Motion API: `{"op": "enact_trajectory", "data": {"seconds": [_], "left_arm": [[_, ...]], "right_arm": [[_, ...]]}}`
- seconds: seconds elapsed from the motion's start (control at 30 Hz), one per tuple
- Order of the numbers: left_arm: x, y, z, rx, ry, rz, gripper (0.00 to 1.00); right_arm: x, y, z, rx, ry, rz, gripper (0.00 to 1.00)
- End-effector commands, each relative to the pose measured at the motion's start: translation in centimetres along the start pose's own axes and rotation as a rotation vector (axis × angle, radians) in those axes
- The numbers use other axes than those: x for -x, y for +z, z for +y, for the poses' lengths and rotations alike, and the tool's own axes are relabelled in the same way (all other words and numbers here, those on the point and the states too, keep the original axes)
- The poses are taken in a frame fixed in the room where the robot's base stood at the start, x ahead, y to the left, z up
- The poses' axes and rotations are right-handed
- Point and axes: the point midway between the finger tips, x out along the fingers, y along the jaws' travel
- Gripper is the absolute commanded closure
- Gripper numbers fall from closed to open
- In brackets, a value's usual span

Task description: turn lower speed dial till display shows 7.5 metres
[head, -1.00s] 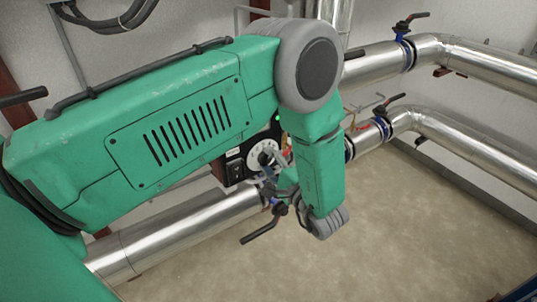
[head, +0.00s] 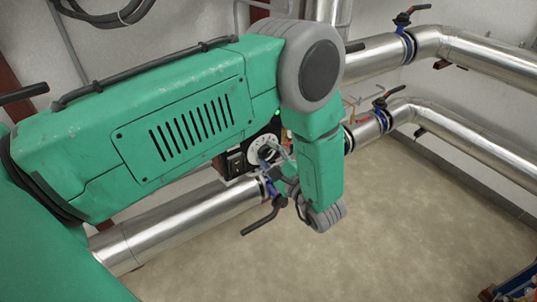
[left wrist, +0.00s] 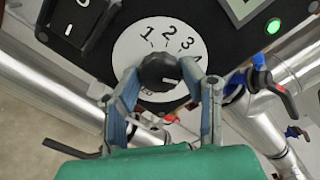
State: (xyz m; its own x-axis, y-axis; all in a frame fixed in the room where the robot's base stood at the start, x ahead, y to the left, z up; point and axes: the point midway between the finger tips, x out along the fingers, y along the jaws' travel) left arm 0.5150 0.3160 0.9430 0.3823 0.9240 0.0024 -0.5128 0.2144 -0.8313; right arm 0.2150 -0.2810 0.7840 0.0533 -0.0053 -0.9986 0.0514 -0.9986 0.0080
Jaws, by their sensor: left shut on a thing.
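The speed dial is a black knob (left wrist: 158,72) on a white round face marked 1, 2, 3, 4 in the left wrist view; its white mark points right, a little below the 4. My left gripper (left wrist: 166,82) is shut on this knob, one finger on each side. In the head view the white dial face (head: 262,146) shows small beside my arm, with the left gripper (head: 269,157) at it. Only a corner of the display (left wrist: 243,8) shows at the top of the left wrist view; no reading is visible. My right gripper is not in view.
A black rocker switch (left wrist: 76,22) sits left of the dial and a lit green lamp (left wrist: 273,26) to its right. A black-handled valve (head: 262,217) stands close below the dial.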

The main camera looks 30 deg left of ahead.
Motion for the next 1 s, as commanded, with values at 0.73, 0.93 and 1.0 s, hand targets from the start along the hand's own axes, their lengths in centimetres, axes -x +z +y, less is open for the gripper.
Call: {"op": "enact_trajectory", "data": {"seconds": [0.73, 0.93, 1.0], "left_arm": [[1.9, 0.0, 0.1, 0.001, 0.001, 0.006, 0.44], [6.2, -0.2, 0.2, 0.000, 0.002, 0.008, 0.44], [7.7, -0.2, 0.2, -0.001, 0.001, 0.009, 0.44]], "right_arm": [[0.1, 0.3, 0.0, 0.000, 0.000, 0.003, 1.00], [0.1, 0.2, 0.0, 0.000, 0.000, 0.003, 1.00], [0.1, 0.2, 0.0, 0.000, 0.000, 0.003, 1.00]]}}
